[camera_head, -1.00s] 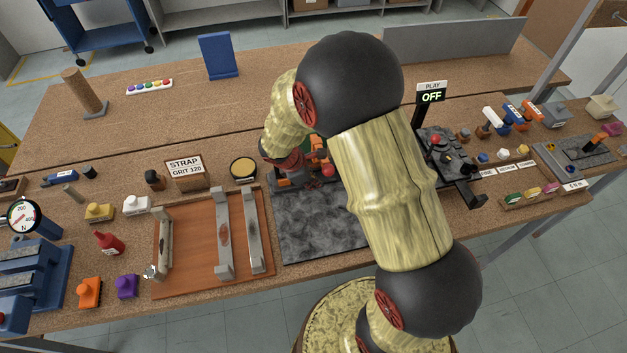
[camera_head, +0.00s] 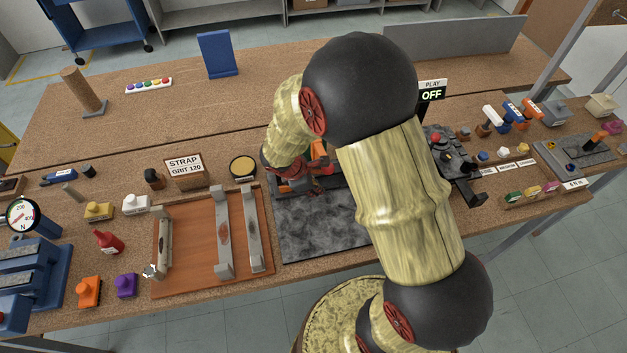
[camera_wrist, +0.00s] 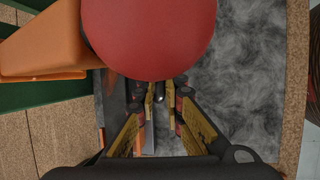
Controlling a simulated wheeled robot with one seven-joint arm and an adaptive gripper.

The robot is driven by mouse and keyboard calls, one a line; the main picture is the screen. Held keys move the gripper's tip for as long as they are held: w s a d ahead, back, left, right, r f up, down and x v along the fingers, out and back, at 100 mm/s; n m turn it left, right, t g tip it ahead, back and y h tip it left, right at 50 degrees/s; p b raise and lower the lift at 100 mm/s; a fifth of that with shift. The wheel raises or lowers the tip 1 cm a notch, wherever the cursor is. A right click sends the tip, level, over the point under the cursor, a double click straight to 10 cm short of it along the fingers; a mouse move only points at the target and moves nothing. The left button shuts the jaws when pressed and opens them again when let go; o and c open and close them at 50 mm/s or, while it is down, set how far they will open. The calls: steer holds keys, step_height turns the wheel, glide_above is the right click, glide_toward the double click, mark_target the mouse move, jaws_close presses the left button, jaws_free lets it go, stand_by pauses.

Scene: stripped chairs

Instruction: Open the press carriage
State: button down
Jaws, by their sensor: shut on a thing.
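The press is partly hidden behind my arm in the head view; its orange part (camera_head: 320,150) shows beside my wrist, at the back of the dark mottled slab (camera_head: 320,225). In the wrist view a large red ball knob (camera_wrist: 150,35) fills the top middle, with the orange part (camera_wrist: 45,45) to its left. My gripper (camera_wrist: 159,94) has its fingers close together just below the ball, shut on a small dark metal part (camera_wrist: 159,98) that is mostly hidden. I cannot tell how far the carriage is open.
A brown tray with grey bars (camera_head: 195,275) lies left of the slab. A STRAP GRIT 120 sign (camera_head: 186,165) and a round yellow-topped tin (camera_head: 243,167) stand behind it. The slab's front is clear.

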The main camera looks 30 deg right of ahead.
steer(key=s+a, duration=0.1)
steer(key=s, duration=0.4)
steer(key=s+a, duration=0.2)
steer(key=s, duration=0.3)
steer(key=s+a, duration=0.1)
steer(key=s, duration=0.4)
steer(key=shift+s+a, duration=0.2)
steer(key=shift+s, duration=0.1)
steer(key=c, duration=1.9)
jaws_free()
steer(key=v, duration=1.2)
steer(key=shift+r, duration=0.1)
